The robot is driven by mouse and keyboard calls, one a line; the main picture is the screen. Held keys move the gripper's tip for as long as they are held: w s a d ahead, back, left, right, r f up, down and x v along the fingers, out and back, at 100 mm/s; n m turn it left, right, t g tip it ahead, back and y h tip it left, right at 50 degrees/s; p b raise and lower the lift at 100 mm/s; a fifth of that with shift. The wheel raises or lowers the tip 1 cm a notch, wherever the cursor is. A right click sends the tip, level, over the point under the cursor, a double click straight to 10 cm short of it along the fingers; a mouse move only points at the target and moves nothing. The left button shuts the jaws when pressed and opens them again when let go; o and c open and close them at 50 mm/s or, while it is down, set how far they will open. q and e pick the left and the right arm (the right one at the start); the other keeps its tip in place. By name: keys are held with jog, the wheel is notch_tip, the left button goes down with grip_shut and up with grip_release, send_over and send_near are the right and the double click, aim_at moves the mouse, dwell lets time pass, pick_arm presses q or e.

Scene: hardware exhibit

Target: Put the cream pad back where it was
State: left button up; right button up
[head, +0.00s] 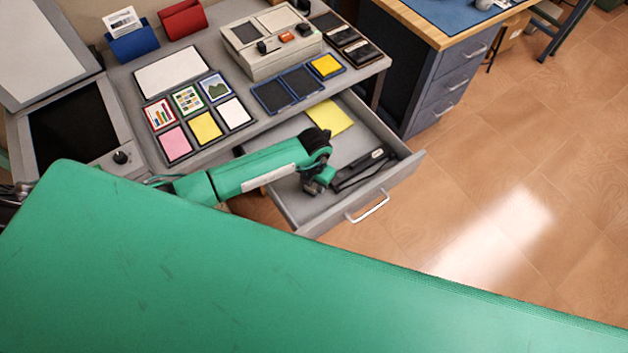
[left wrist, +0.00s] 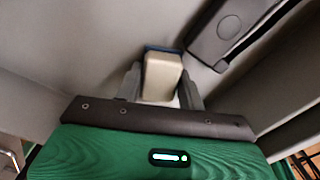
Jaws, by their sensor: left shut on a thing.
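In the left wrist view a cream block with a blue far edge (left wrist: 162,76), which looks like the cream pad, sits between the two fingers of my left gripper (left wrist: 160,88). The gripper is shut on it. In the head view my left gripper (head: 317,180) reaches down into the open drawer (head: 290,210), and the held block cannot be made out there. Blue-rimmed trays on the desk include two dark, empty-looking ones (head: 301,82) and one with a yellow pad (head: 325,66). My right gripper is not in view.
The drawer also holds a flat yellow sheet (head: 329,117) and a black device (head: 364,169), also close right of the gripper in the left wrist view (left wrist: 232,28). Framed cards (head: 205,127) and a beige machine (head: 272,43) cover the desk. Open floor lies right.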

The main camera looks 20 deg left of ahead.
pick_arm(q)
jog(key=shift+f, duration=0.15)
jog(key=o, duration=0.9)
jog(key=shift+o, duration=0.2)
jog(key=shift+r, duration=0.25)
notch_tip(320, 180, up, 12)
jog(key=b, duration=0.1)
